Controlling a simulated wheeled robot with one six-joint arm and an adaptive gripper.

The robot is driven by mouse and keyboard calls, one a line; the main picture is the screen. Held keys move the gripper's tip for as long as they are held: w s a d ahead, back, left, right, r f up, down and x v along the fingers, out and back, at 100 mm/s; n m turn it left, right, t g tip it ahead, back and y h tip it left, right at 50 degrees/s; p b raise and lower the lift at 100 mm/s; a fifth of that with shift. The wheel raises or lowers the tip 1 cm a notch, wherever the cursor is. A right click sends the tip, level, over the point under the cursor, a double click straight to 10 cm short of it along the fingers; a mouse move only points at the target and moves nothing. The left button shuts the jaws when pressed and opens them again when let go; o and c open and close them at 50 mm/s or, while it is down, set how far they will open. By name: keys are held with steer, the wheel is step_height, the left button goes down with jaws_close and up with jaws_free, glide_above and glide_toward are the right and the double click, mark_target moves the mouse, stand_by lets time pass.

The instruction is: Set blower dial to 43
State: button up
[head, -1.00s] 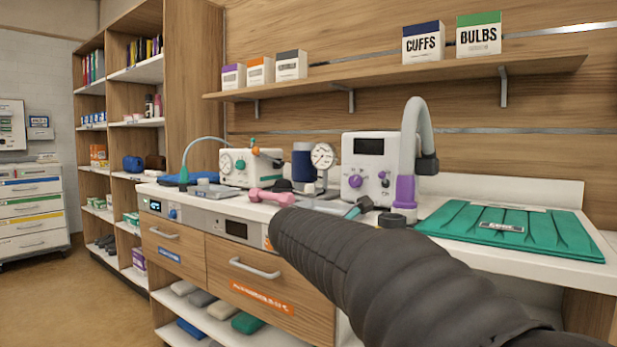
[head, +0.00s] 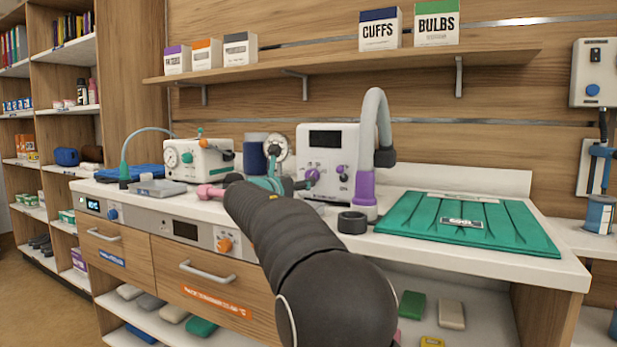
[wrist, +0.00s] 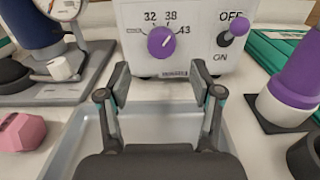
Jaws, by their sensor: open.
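The blower is a white box (head: 327,150) with a dark display and a grey hose on a purple base. Its purple dial (wrist: 161,42) faces me in the wrist view, with 32 and 38 above it and 43 to its right. A small mark shows on the dial's face, but I cannot tell its exact setting. The dial also shows in the head view (head: 312,175). My gripper (wrist: 163,88) is open and empty, its fingers spread in front of and just below the dial, apart from it. In the head view my arm hides most of the gripper.
A purple toggle switch (wrist: 238,25) marked OFF and ON sits right of the dial. The purple hose base (wrist: 296,83) stands further right. A pink dumbbell (wrist: 20,131) and a gauge (wrist: 65,8) lie left. A green mat (head: 470,222) covers the counter's right side.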

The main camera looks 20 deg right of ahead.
mark_target(310, 176)
steer(key=shift+p+x, duration=0.45)
steer(key=shift+x, duration=2.65)
steer(key=c, duration=1.1)
steer(key=shift+c, duration=0.2)
steer(key=shift+f+m+b, duration=0.1)
steer(key=shift+m+b, duration=0.25)
steer(key=shift+m, duration=0.05)
steer(key=shift+m+b, duration=0.6)
steer(key=shift+m, duration=0.3)
steer(key=shift+m+b, duration=0.85)
steer(key=shift+m, duration=0.85)
steer(key=shift+r, duration=0.2)
